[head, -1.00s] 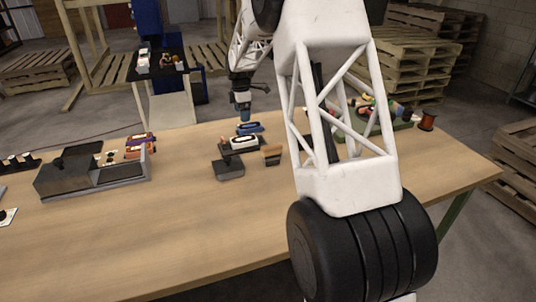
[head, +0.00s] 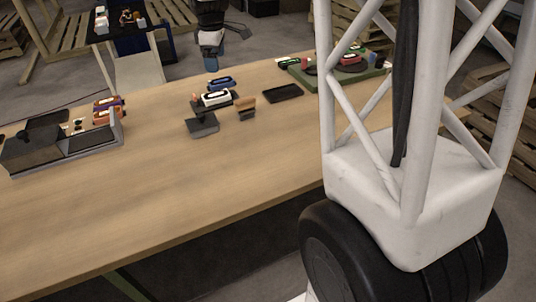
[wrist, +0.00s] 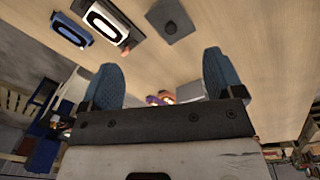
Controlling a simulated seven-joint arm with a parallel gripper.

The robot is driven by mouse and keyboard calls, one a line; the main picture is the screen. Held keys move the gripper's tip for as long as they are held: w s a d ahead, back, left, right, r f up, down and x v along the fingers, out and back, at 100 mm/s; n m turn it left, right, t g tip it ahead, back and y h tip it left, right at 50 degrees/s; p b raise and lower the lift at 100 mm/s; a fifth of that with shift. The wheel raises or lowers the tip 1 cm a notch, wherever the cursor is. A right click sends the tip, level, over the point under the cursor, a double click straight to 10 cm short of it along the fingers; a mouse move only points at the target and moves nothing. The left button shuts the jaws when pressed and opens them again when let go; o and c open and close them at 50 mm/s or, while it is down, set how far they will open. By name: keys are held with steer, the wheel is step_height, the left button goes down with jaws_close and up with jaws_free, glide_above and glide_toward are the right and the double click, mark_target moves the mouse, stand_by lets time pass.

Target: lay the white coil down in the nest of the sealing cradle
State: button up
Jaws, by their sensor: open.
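The white coil (head: 216,98), an oval with a dark centre, lies at a dark fixture in the middle of the table, which looks like the sealing cradle. I cannot tell whether it is seated in a nest. It also shows at the top of the wrist view (wrist: 105,20). A blue coil (head: 221,83) lies just behind it, and beside it in the wrist view (wrist: 66,32). My gripper (head: 210,52) is open and empty, above and behind the coils. Its two blue fingers stand wide apart in the wrist view (wrist: 163,80).
A black tray (head: 283,93) and a green board (head: 340,70) lie further right. A grey fixture (head: 60,148) stands left. The front table is clear.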

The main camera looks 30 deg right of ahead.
steer(key=s+a+r+m+t, duration=0.1)
steer(key=s+r+m, duration=0.15)
steer(key=s, duration=0.85)
steer(key=s+a+r+m, duration=0.15)
steer(key=s+m, duration=0.25)
steer(key=s, duration=0.8)
steer(key=s+f+m, duration=0.2)
steer(key=s+m, duration=0.1)
steer(key=s, duration=0.7)
steer(key=s+a+f+m, duration=0.1)
steer(key=s+f+m, duration=0.1)
steer(key=s, duration=0.7)
steer(key=shift+s+f+m+t, duration=0.4)
steer(key=shift+m, duration=0.05)
